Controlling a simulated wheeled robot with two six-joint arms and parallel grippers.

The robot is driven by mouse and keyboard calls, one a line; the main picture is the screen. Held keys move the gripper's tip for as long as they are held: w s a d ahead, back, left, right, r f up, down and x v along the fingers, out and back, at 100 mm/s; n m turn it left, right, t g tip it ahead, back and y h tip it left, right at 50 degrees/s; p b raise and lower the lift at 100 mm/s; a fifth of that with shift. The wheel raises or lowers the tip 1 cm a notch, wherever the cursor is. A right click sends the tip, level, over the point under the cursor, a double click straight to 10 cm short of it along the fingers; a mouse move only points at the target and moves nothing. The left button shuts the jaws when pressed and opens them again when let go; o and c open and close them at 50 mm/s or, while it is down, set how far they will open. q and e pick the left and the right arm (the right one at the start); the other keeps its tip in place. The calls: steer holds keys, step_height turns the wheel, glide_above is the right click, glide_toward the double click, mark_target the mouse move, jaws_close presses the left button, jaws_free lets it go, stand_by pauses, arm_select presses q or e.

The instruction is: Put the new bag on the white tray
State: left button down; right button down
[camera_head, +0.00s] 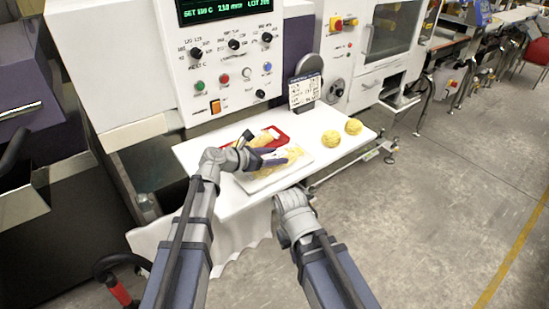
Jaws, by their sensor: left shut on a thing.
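A white tray (303,158) lies on the white table. A yellowish bag (266,173) shows at the white tray, partly hidden by my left gripper. My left gripper (278,160) is low over the tray and shut on this bag; whether the bag rests on the tray or hangs just above it is hard to tell. Behind it is a red tray (281,138) with another yellow item (262,140) in it, partly covered by my gripper. My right gripper (293,197) is at the table's front edge; its fingers are not clear.
Two yellow round items (331,139) stand on the right of the table (345,158). The table's right part is mostly free. Grey floor lies to the right.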

arm_select(q)
steer(key=shift+f, duration=0.2)
steer(key=shift+c, duration=0.5)
jaws_free()
steer(key=shift+r, duration=0.1)
steer(key=shift+r, duration=0.2)
step_height(320, 180, up, 4)
steer(key=p, duration=0.4)
glide_above(249, 175)
steer(key=shift+p+v, duration=0.35)
steer(key=shift+v, duration=0.4)
steer(key=shift+s+f, duration=0.1)
